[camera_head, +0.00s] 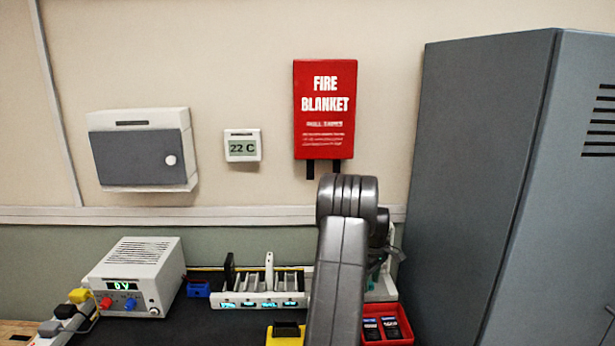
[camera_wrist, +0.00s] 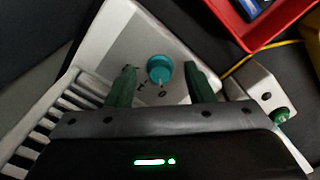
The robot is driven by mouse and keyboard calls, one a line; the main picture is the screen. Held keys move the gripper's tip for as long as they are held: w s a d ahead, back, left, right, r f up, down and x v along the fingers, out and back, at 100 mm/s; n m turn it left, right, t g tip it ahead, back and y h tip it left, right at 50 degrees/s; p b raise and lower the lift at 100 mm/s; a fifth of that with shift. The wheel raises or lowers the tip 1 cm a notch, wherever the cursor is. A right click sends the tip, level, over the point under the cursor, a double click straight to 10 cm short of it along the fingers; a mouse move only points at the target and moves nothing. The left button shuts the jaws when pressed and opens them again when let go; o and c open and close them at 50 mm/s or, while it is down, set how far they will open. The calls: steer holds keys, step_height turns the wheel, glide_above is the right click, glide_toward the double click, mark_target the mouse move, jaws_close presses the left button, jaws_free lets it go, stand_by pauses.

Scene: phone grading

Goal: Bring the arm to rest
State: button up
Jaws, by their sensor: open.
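My arm (camera_head: 341,250) rises in the middle of the head view and bends over at its top. My gripper is mostly hidden behind it there. In the wrist view my gripper (camera_wrist: 160,67) is open, with its two green fingers apart and nothing held. A teal round knob (camera_wrist: 160,69) on a pale grey box (camera_wrist: 118,35) shows between the fingertips. I cannot tell whether the fingers touch it.
A red tray (camera_head: 399,316) with dark phones stands right of my arm, near a tall grey cabinet (camera_head: 490,170). A slotted white rack (camera_head: 262,300), a yellow holder (camera_head: 285,335) and a power supply (camera_head: 135,275) stand to the left. A white box (camera_wrist: 262,90) lies beside my gripper.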

steer(key=shift+m, duration=1.2)
steer(key=m, duration=0.6)
steer(key=shift+p, duration=0.4)
steer(key=m+p, duration=0.1)
steer(key=m, duration=0.4)
steer(key=m+p, duration=0.1)
steer(key=m, duration=0.3)
steer(key=shift+m, duration=0.3)
